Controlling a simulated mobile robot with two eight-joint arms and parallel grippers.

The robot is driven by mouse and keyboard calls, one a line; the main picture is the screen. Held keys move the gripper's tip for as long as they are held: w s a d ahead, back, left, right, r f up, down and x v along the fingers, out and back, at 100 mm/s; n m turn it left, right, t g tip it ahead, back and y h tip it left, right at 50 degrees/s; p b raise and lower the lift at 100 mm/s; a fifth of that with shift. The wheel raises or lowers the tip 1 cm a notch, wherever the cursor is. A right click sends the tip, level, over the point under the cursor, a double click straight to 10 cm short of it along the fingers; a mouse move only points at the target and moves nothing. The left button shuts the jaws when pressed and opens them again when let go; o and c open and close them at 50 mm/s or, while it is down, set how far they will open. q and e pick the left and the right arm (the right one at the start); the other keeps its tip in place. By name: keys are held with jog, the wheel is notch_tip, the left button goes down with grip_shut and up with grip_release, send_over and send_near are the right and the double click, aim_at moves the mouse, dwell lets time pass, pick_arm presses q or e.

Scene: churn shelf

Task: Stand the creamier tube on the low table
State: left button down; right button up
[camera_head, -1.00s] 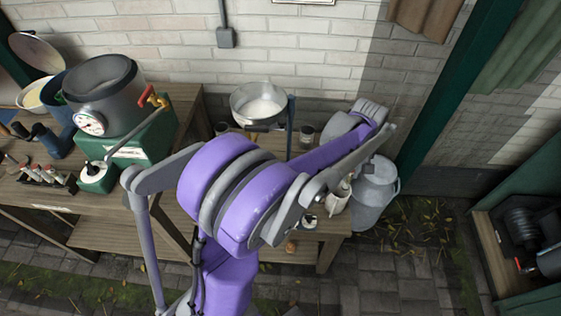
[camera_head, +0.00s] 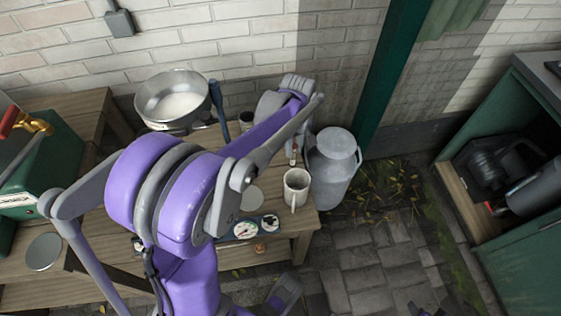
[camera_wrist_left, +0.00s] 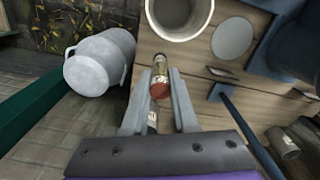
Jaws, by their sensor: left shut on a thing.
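The creamier tube (camera_wrist_left: 160,80), slim with a red-brown end, is between the fingertips of my left gripper (camera_wrist_left: 163,88) in the left wrist view. The gripper is shut on it. In the head view the tube's red part (camera_head: 293,152) shows just below my left gripper (camera_head: 292,140), beside a white mug. My arm hides much of the table.
The white mug (camera_head: 297,187) stands close to the tube. A pale disc (camera_head: 250,199) and a round gauge (camera_head: 245,230) lie nearby. A steel pan (camera_head: 172,98) is farther left. A grey milk churn (camera_head: 333,168) stands on the floor just right of the table.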

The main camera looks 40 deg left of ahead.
aim_at(293, 162)
pick_arm(q)
notch_tip(293, 162, down, 8)
jog(key=shift+r+b, duration=0.2)
jog(key=shift+b, duration=0.45)
jog(key=shift+f, duration=0.15)
jog(key=c, duration=0.7)
grip_release()
